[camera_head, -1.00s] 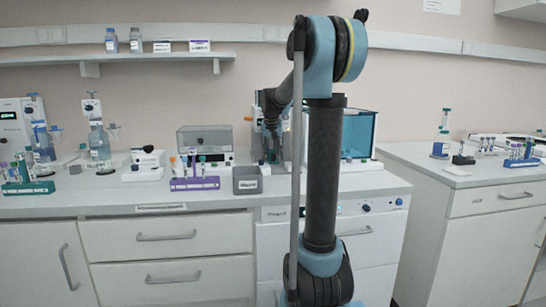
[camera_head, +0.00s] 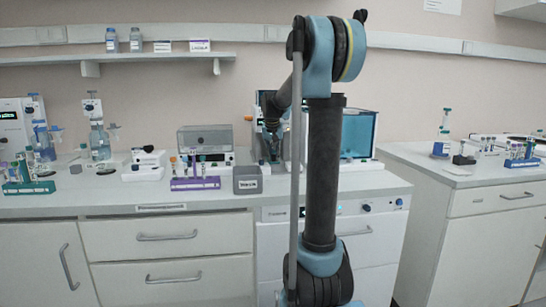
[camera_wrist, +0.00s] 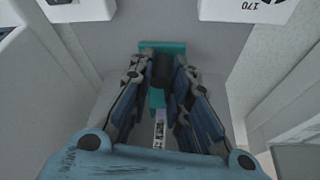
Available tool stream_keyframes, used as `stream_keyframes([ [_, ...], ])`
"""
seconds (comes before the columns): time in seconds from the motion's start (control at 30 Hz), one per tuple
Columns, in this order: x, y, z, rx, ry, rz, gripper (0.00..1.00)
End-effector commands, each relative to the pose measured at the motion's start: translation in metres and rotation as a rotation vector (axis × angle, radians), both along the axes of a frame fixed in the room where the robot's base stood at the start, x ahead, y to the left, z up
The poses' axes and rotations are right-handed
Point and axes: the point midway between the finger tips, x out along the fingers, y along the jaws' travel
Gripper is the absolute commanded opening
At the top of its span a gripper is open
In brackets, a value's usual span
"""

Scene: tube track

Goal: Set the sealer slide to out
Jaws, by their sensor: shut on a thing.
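In the wrist view, the teal slide (camera_wrist: 161,46) lies ahead of my gripper, with a dark upright knob on it. My gripper (camera_wrist: 165,68) reaches down over the slide with its fingers closed in on both sides of the dark knob. Part of the teal piece also shows between the fingers, with a pale strip below it. In the head view, my gripper (camera_head: 271,148) is low at the back of the bench, in front of the sealer (camera_head: 285,138). My arm hides much of the sealer, and the slide cannot be made out there.
A grey box (camera_head: 247,180) and a purple tube rack (camera_head: 195,183) stand left of the gripper. A clear-lidded device (camera_head: 205,142) is behind them. A teal-windowed cabinet (camera_head: 357,134) stands to the right. White housings flank the gripper in the wrist view.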

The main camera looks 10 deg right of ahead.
Motion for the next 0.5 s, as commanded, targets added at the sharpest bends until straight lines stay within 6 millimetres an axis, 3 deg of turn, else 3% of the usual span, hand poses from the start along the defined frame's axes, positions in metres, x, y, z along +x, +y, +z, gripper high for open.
stream_keyframes([
  [0.5, -0.047, 0.0, 0.001, 0.001, 0.0, 0.0, 0.0],
])
